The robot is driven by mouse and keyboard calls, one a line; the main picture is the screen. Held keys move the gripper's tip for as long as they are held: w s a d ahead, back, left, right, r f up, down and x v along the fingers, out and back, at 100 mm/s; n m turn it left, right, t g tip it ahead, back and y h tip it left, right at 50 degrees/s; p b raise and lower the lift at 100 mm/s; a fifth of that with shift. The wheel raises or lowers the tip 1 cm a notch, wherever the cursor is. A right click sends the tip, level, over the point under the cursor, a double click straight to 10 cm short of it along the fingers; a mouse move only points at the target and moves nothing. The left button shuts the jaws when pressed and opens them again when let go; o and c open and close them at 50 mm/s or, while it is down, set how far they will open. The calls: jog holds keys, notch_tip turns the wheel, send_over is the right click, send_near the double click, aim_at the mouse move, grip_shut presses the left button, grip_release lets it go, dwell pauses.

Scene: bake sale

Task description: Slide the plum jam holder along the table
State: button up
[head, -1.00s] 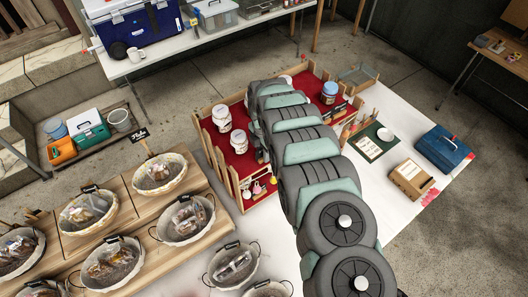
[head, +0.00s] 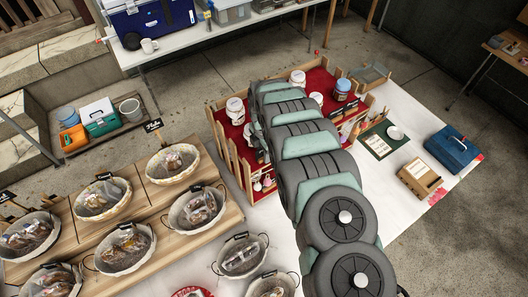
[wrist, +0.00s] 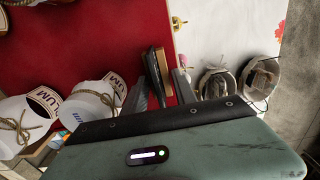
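The plum jam holder (head: 222,150) is a wooden rack with a red lining, standing on the white table. Its red floor (wrist: 80,40) fills much of the wrist view. White jars (head: 235,110) with twine stand in it, and PLUM labels show on jars (wrist: 95,97) in the wrist view. My gripper (wrist: 160,90) points at the holder's edge, with one grey finger on each side of an upright brown wooden piece (wrist: 157,65). I cannot tell whether the fingers press on it. In the head view my arm hides the gripper and the middle of the holder.
A green board (head: 383,141), a brown box (head: 418,180) and a blue case (head: 453,148) lie on the white table (head: 400,105) to the right. Baskets (head: 195,211) crowd the wooden display at left.

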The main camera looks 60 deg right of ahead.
jog(key=o, duration=0.4)
jog(key=shift+d+r, duration=0.15)
jog(key=shift+r, duration=0.45)
notch_tip(320, 180, up, 9)
jog(key=shift+f, duration=0.1)
jog(key=shift+r, duration=0.45)
